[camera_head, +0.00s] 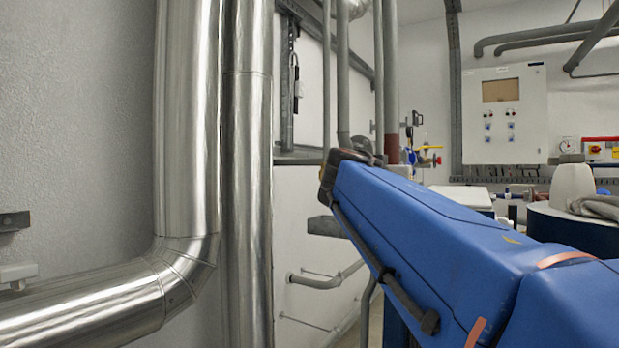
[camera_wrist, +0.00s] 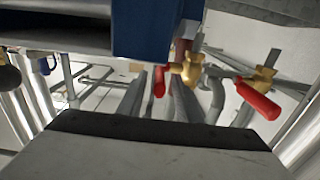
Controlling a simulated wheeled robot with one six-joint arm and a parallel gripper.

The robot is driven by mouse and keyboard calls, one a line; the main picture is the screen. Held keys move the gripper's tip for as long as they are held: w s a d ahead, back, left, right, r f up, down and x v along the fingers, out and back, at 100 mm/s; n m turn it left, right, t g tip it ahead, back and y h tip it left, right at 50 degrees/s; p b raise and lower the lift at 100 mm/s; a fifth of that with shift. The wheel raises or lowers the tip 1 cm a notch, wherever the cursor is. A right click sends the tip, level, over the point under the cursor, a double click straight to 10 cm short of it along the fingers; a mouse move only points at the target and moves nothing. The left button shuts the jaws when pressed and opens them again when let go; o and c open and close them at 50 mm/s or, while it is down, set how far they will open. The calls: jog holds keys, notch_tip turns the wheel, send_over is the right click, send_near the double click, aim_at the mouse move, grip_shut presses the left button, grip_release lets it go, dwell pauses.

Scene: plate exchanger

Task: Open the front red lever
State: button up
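In the wrist view, two brass valves with red levers show beyond a wide grey block. The larger, nearer-looking red lever (camera_wrist: 258,100) is at the right and slants down to the right from its brass valve (camera_wrist: 265,76). The other red lever (camera_wrist: 159,82) hangs down near the middle, beside a brass valve (camera_wrist: 192,68). The grey block with a dark edge fills the bottom of the wrist view and may be part of my gripper. I cannot make out these levers in the head view.
Shiny metal pipes (camera_head: 188,130) stand at the left in the head view. A control cabinet (camera_head: 504,115) hangs on the back wall. A blue body (camera_wrist: 157,30) with a grey slot beside it crosses the top of the wrist view. Several thin pipes (camera_wrist: 95,75) run behind.

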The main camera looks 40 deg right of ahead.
jog(key=shift+x, duration=0.85)
jog(key=shift+c, duration=0.6)
grip_shut()
